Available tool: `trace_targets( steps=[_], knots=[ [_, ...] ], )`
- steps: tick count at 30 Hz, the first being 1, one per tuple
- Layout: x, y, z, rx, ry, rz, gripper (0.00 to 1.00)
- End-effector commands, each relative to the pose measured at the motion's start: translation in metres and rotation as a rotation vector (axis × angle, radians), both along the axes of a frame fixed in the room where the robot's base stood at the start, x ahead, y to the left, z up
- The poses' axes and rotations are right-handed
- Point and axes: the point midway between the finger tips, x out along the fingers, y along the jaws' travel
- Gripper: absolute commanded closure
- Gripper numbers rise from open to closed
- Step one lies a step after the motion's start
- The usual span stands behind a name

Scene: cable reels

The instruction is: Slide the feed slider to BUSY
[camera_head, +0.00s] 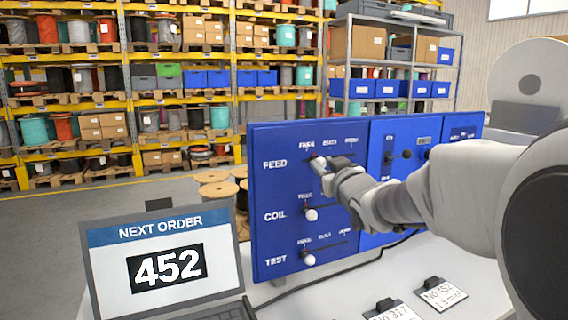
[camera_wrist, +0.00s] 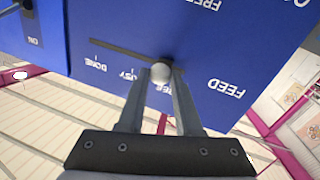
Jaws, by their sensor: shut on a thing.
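The blue control panel (camera_head: 290,235) stands upright on the table. Its top row is marked FEED, with a horizontal slot and the labels FREE, BUSY and DONE from left to right. The round pale feed slider knob (camera_wrist: 161,72) sits at the FREE end of the slot, as the upside-down wrist view shows. My gripper (camera_head: 319,164) is at that knob, with one finger on each side, shut on it. In the head view my gripper hides most of the knob.
Below are the COIL knob (camera_head: 310,214) and TEST knob (camera_head: 309,259), each near its slot's left end. A laptop (camera_head: 165,265) showing NEXT ORDER 452 stands at the left. Cards (camera_head: 441,296) lie at the front right. Cable-reel shelves fill the background.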

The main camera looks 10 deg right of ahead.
Motion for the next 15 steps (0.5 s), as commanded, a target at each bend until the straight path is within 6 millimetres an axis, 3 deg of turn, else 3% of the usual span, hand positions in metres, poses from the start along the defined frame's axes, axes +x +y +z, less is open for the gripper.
trace_targets(
  steps=[1, 6, 15],
  knots=[
    [0.004, -0.013, 0.004, 0.001, -0.001, -0.007, 1.0],
    [0.012, -0.038, 0.003, 0.001, 0.0, -0.006, 1.0],
    [0.013, -0.043, 0.002, 0.001, -0.002, -0.002, 1.0]
  ],
)
